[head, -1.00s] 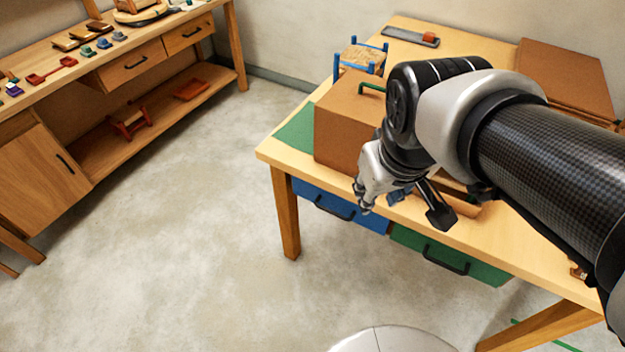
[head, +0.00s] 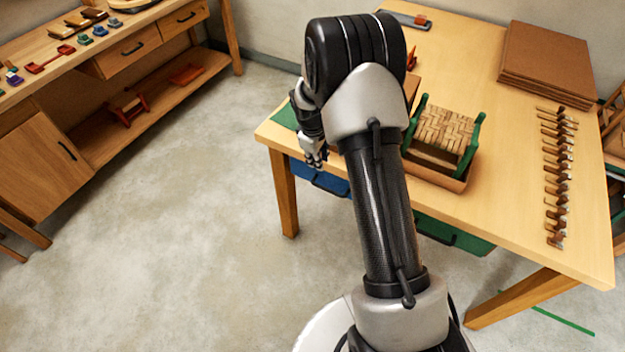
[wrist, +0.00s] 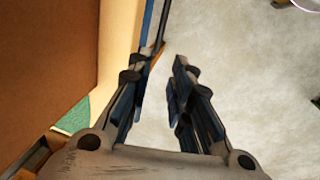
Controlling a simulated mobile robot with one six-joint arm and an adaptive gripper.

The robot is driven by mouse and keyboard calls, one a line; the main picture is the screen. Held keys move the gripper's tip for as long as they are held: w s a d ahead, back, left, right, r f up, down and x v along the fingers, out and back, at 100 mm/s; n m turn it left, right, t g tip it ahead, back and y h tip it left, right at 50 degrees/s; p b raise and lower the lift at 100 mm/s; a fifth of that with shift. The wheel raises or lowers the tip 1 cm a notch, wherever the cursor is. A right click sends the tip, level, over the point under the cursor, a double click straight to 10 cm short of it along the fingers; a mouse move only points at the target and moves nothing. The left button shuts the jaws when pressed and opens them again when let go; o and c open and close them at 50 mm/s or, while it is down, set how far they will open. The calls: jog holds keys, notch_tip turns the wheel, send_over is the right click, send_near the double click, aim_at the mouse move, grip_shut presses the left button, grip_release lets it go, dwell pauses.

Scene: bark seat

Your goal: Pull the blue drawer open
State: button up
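The blue drawer (head: 331,184) sits under the left part of the table's front edge, its front about flush with the edge, so it looks closed. My arm hides its right part. My gripper (head: 314,160) hangs just in front of the table edge, above and close to the drawer front. In the wrist view, my gripper (wrist: 156,76) is open, with bare floor between its fingers. The blue drawer front (wrist: 147,22) shows there as a thin strip beyond the left finger, with its black handle (wrist: 161,24) beside it. I cannot tell whether a finger touches the drawer.
A green drawer (head: 455,238) is right of the blue one under the table (head: 520,215). On the table are a woven-seat stool with green posts (head: 445,130), brown boards (head: 548,62) and a row of small tools (head: 556,180). The floor (head: 190,240) at left is clear.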

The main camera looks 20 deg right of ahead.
aim_at(322, 187)
jog(key=d+f+b, duration=0.1)
jog(key=f, duration=0.4)
jog(key=w+f+b, duration=0.1)
jog(key=f+b, duration=0.1)
jog(key=f, duration=0.4)
jog(key=w+d+f+b, duration=0.1)
jog(key=f, duration=0.5)
jog(key=shift+d+f+b, duration=0.15)
jog(key=shift+d+b, duration=0.15)
jog(key=shift+d, duration=0.05)
jog(key=shift+c, duration=0.2)
grip_shut()
